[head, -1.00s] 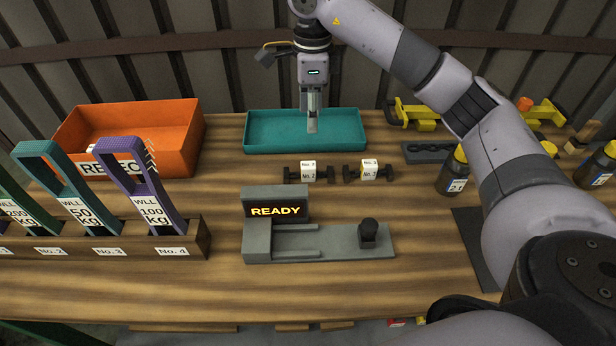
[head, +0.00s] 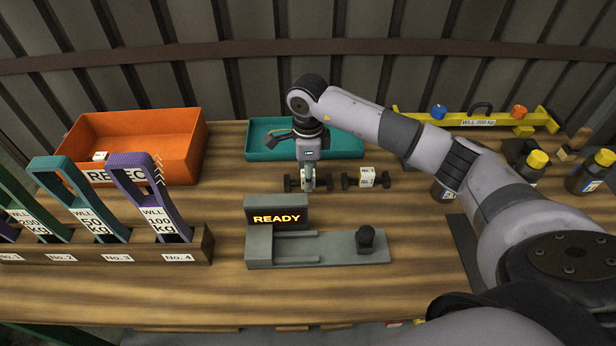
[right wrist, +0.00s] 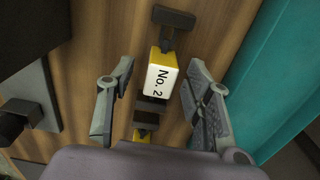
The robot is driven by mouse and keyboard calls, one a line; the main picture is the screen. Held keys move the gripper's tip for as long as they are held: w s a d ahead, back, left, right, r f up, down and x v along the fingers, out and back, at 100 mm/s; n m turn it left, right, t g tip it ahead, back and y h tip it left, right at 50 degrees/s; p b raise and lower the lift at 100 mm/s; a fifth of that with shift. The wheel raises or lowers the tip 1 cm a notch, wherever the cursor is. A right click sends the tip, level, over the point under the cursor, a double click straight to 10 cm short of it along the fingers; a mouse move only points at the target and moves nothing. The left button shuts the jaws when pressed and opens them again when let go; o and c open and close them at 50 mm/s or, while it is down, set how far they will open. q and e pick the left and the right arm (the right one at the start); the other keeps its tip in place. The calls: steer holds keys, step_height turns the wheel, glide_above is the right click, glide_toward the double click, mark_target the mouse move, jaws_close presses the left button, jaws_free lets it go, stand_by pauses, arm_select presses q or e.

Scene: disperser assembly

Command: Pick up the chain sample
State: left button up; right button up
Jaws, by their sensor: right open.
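Two chain samples lie side by side on the bench in front of the teal tray. Each has a labelled block and dark end bars. My right gripper (head: 309,184) is at the left chain sample (head: 291,184) and hides its middle. In the right wrist view, that sample's yellow block with a white "No. 2" label (right wrist: 161,82) lies between the open fingers (right wrist: 158,103), with a visible gap on each side. The right chain sample (head: 366,178) lies free; part of it shows below in the right wrist view (right wrist: 142,134). My left gripper is not in view.
The teal tray (head: 262,146) is behind the samples, the grey fixture reading "READY" (head: 318,249) in front. An orange reject bin (head: 158,158) and a rack of tags (head: 108,243) stand left. Bottles (head: 530,165) and a yellow beam (head: 410,119) are at right.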

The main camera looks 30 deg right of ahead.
steer(key=shift+f, duration=0.35)
steer(key=shift+c, duration=0.3)
jaws_close()
steer(key=shift+r, duration=0.1)
